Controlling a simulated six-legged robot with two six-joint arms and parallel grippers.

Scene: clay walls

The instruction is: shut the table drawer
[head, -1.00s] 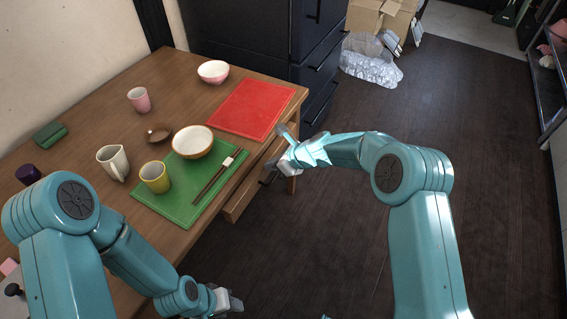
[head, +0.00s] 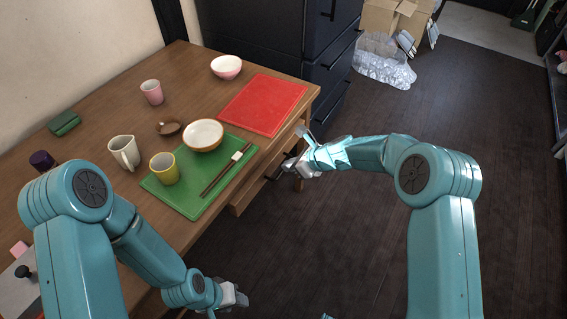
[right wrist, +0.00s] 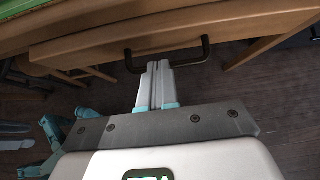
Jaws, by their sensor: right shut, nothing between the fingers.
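The wooden table (head: 100,110) has a drawer (head: 240,204) under its right-hand edge, below the green mat. The drawer stands out a little from the edge. In the right wrist view the drawer front (right wrist: 240,22) crosses the top, with a black bar handle (right wrist: 207,52). My right gripper (head: 289,165) is shut and empty, close to the drawer front. In the right wrist view its fingertips (right wrist: 159,66) are at the middle of the handle; I cannot tell if they touch. My left gripper (head: 236,297) is low in front of the table, and its jaws are unclear.
The table carries a green mat (head: 182,204) with a bowl, yellow cup and chopsticks, and a red mat (head: 262,103). A white jug (head: 124,153) and other cups stand nearby. A dark cabinet (head: 270,30) stands behind. The floor (head: 350,230) to the right is clear.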

